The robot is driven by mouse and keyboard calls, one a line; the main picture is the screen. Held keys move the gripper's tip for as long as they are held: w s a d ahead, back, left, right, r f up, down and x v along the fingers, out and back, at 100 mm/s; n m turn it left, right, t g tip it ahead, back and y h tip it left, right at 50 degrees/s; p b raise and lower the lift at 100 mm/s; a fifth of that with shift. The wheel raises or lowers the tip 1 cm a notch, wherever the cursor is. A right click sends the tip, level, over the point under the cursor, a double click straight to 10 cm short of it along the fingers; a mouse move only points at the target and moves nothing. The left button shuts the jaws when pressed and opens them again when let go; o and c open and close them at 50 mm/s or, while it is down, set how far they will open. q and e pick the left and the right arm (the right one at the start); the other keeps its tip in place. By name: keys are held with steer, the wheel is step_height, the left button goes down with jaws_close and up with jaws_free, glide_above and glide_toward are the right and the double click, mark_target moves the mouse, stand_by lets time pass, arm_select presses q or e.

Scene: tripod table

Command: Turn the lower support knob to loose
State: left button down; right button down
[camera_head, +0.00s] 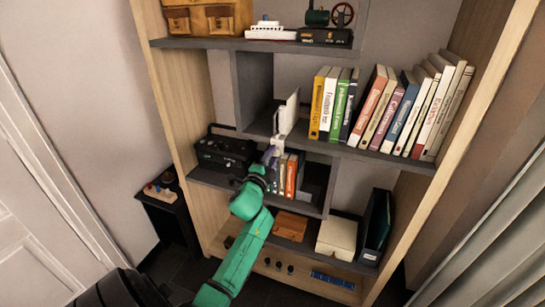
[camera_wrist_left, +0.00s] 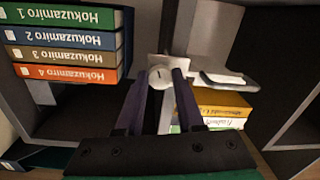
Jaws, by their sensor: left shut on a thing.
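A small round pale knob with a short dark mark on its face (camera_wrist_left: 160,77) sits between the fingertips of my left gripper (camera_wrist_left: 163,84). The two dark purple fingers touch it from both sides. The knob is on a pale support with a grey post (camera_wrist_left: 184,28) and a light panel (camera_wrist_left: 217,32). In the head view my green left arm reaches up to the shelf, and my left gripper (camera_head: 271,155) is just below the white upright support (camera_head: 288,113). The knob is hard to make out there. My right gripper is not in view.
A wooden bookcase (camera_head: 165,95) with grey shelves surrounds the support. Several books (camera_head: 385,108) stand to the right on the upper shelf. A black box-shaped device (camera_head: 224,150) is left of my gripper. Upright books (camera_head: 291,176) stand close to its right, below the shelf.

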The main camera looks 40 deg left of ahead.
arm_select(q)
steer(key=c, duration=0.5)
jaws_free()
steer(key=shift+a, duration=0.1)
steer(key=shift+s, duration=0.1)
steer(key=b+v, duration=0.1)
steer(key=v, duration=1.3)
steer(key=shift+s+b, duration=0.25)
steer(key=shift+b, duration=0.1)
